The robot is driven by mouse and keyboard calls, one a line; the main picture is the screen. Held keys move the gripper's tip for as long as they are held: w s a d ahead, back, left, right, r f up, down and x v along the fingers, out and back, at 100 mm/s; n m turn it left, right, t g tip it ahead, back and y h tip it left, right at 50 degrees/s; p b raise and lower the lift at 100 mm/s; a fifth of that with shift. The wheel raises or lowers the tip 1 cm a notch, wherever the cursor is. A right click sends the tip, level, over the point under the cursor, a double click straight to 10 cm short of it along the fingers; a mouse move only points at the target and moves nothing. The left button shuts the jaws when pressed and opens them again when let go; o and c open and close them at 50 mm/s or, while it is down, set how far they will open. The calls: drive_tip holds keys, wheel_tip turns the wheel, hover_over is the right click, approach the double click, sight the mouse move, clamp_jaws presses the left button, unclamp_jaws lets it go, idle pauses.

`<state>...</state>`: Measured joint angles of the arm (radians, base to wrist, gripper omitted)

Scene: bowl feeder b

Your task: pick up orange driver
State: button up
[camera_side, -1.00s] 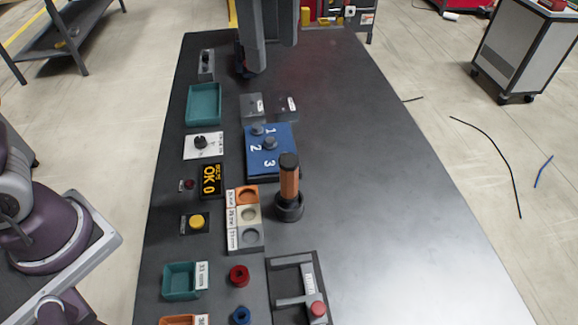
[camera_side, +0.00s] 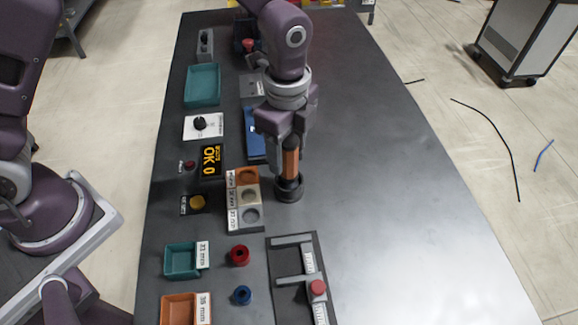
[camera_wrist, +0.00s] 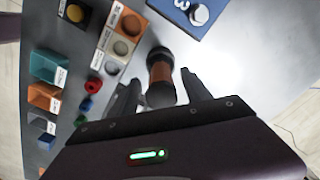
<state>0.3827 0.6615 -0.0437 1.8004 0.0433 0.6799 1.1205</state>
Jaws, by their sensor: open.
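The orange driver (camera_side: 291,164) stands upright in a round black holder (camera_side: 289,190) right of the stepped block. Its upper end is hidden behind my gripper in the side view. My gripper (camera_side: 286,160) points down at the driver, with one finger at the handle's left side. In the wrist view, the driver (camera_wrist: 161,72) lies between the two open fingers of my gripper (camera_wrist: 160,78). Gaps show on both sides there, and I see no grip on it.
The three-cup block (camera_side: 231,205) stands close left of the holder. The blue numbered block (camera_side: 253,145) is partly hidden behind my gripper. A gate-like fixture with a red knob (camera_side: 317,287) is in front. The table's right side (camera_side: 400,200) is clear.

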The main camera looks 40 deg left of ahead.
wheel_tip(320, 180, down, 3)
drive_tip(key=shift+d+f, duration=0.1)
drive_tip(key=shift+f, duration=0.05)
drive_tip(key=shift+w, duration=0.1)
clamp_jaws()
drive_tip(key=r, duration=0.9)
drive_tip(key=shift+w+a+r, duration=0.2)
drive_tip(key=shift+w+r, duration=0.1)
drive_tip(key=shift+r, duration=0.1)
drive_tip(key=w+a+n, duration=0.4)
drive_tip(key=w+a, duration=0.2)
drive_tip(key=a, duration=0.3)
drive_tip(key=w+a+n, duration=0.5)
drive_tip(key=w+a, duration=0.1)
drive_tip(key=a, duration=0.4)
drive_tip(key=shift+r, duration=0.35)
